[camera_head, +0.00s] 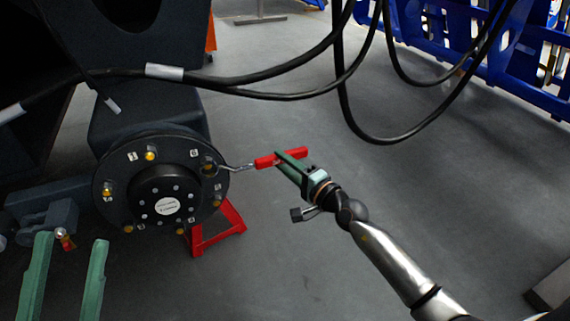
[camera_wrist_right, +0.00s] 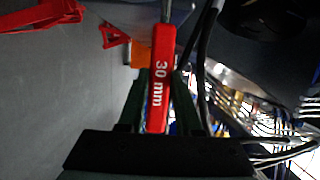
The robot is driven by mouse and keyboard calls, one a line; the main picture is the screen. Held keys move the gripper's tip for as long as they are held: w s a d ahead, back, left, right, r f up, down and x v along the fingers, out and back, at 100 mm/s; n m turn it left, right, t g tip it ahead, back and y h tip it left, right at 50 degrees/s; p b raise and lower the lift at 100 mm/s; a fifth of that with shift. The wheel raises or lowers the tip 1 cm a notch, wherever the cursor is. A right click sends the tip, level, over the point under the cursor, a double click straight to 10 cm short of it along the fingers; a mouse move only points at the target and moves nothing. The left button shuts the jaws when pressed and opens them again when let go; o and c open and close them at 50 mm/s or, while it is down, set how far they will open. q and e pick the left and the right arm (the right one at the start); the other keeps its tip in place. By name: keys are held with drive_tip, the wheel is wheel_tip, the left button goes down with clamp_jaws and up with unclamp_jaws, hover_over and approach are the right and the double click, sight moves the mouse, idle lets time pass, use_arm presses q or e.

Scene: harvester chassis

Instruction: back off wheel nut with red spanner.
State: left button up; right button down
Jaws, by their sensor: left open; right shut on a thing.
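The round black wheel hub (camera_head: 118,212) carries several yellow-tipped wheel nuts around its rim, with small white number labels. The red spanner (camera_head: 264,162) has a red handle and a metal shank running left to the nut (camera_head: 208,163) at the hub's upper right. The spanner's head looks to be at that nut; whether it is fully seated I cannot tell. My right gripper (camera_head: 288,160) is shut on the handle, which reads "30 mm" in the right wrist view (camera_wrist_right: 160,85). My left gripper (camera_head: 72,239) is open and empty, below the hub at lower left.
A red stand (camera_head: 215,232) is on the floor under the hub. Black cables (camera_head: 262,88) hang across above the spanner. A blue rack (camera_head: 470,45) stands at the upper right.

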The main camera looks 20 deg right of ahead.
use_arm(q)
drive_tip(key=shift+f, duration=0.25)
use_arm(e)
drive_tip(key=shift+w, duration=1.35)
use_arm(q)
wheel_tip(320, 180, up, 7)
drive_tip(key=p, duration=0.5)
drive_tip(key=shift+a+n+p, duration=0.3)
drive_tip(key=shift+a+p, duration=0.1)
drive_tip(key=shift+a, duration=0.05)
use_arm(e)
drive_tip(key=shift+a+r+n, duration=0.1)
drive_tip(key=shift+r+n, duration=0.9)
drive_tip(key=shift+r, duration=0.8)
use_arm(q)
drive_tip(key=shift+s+t, duration=0.1)
drive_tip(key=shift+t, duration=0.2)
use_arm(e)
drive_tip(key=shift+r, duration=0.1)
